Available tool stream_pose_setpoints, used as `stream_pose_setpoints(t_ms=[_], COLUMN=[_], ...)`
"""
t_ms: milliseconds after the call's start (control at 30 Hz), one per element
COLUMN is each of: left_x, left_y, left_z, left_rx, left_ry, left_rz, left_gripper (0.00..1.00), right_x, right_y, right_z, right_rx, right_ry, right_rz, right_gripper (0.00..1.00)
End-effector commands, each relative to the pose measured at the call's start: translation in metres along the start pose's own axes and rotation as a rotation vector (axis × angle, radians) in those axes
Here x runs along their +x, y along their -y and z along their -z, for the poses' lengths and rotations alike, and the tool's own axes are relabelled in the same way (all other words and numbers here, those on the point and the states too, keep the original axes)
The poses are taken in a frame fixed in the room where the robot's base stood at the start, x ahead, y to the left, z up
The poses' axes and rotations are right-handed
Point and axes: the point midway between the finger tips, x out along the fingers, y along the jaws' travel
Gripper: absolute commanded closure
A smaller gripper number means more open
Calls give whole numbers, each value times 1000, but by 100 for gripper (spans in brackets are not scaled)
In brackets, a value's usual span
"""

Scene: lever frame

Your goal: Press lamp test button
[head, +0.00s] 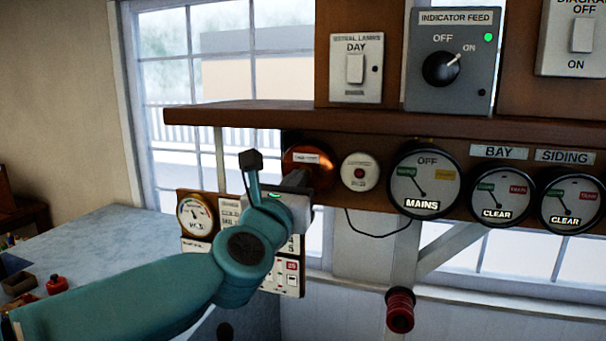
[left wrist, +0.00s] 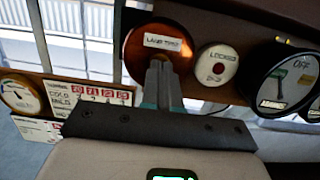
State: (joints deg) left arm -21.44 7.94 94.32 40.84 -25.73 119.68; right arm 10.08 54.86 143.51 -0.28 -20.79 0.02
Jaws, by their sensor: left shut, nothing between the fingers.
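The lamp test button is a round, orange-brown disc with a white label (head: 306,154), set in the row under the wooden shelf. In the left wrist view the disc (left wrist: 135,57) is near the top middle, its label reading like "LAMP TEST". My left gripper (head: 300,180) is shut and empty, its fingers pointing at the disc's lower part. In the left wrist view the closed fingers (left wrist: 160,68) overlap the disc's lower middle, below the label. I cannot tell whether the tips touch it. My right gripper is not in view.
A white round unit with a red centre (head: 360,172) sits just right of the disc. The MAINS dial (head: 424,180) and two smaller dials follow. The wooden shelf (head: 370,122) juts out above. A gauge (head: 196,214) and a calendar board are below left.

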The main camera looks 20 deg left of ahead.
Motion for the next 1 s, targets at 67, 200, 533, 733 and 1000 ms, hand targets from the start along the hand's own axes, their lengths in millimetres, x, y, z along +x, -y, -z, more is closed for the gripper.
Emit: stream_pose_setpoints(t_ms=[67,200,533,733,1000], left_x=[3,9,16,5,0], left_y=[0,0,0,0,0], left_z=[1,2,3,2,0], left_rx=[0,0,0,-1,1], left_ry=[0,-1,0,0,0], left_rz=[-1,0,1,1,0], left_gripper=[100,100,100,100,100], right_x=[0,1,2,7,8], right_y=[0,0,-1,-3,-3], right_z=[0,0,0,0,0], right_rx=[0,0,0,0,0], right_ry=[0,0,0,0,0], right_rz=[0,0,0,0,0], right_gripper=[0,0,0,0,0])
